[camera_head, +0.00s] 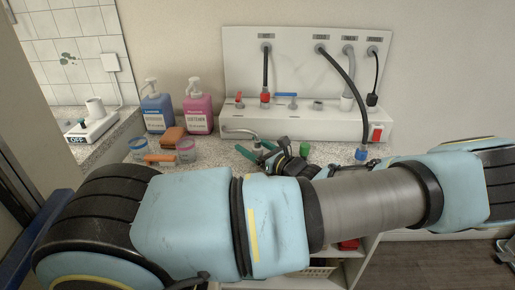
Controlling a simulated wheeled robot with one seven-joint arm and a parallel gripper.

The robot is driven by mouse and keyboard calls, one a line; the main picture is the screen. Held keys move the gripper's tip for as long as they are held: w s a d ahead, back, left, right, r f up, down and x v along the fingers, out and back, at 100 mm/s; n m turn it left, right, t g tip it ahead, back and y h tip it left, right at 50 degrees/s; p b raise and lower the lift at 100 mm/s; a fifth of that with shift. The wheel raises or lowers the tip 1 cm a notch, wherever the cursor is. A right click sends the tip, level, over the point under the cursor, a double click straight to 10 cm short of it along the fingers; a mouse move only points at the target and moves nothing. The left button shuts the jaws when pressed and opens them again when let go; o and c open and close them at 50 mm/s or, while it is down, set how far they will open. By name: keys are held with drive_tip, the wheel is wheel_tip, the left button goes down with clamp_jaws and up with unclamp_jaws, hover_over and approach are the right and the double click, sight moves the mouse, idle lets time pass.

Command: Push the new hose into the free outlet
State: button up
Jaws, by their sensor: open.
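A black hose (345,78) hangs from the third-from-right fitting on the white back panel and curves down to the right. Its blue end (361,154) hangs in front of the white ledge, apart from any outlet. On the ledge are a red-levered tap (239,100), a blue-levered tap (287,97) and a short grey outlet (318,104) with no hose on it. I cannot tell which outlet is meant. My gripper (256,151) is small and partly behind my arm, left of the blue end, its jaws apart and seemingly empty. My arm hides much of the counter front.
Another black hose (266,70), a grey hose (348,72) and a black cord (376,72) run down to the ledge (285,128). A metal spout (239,133) sticks out near my gripper. A green cap (304,149) and bottles (198,112) stand on the counter.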

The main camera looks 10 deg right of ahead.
drive_tip(key=shift+w+a, duration=0.2)
drive_tip(key=shift+w, duration=0.05)
drive_tip(key=shift+c, duration=0.3)
clamp_jaws()
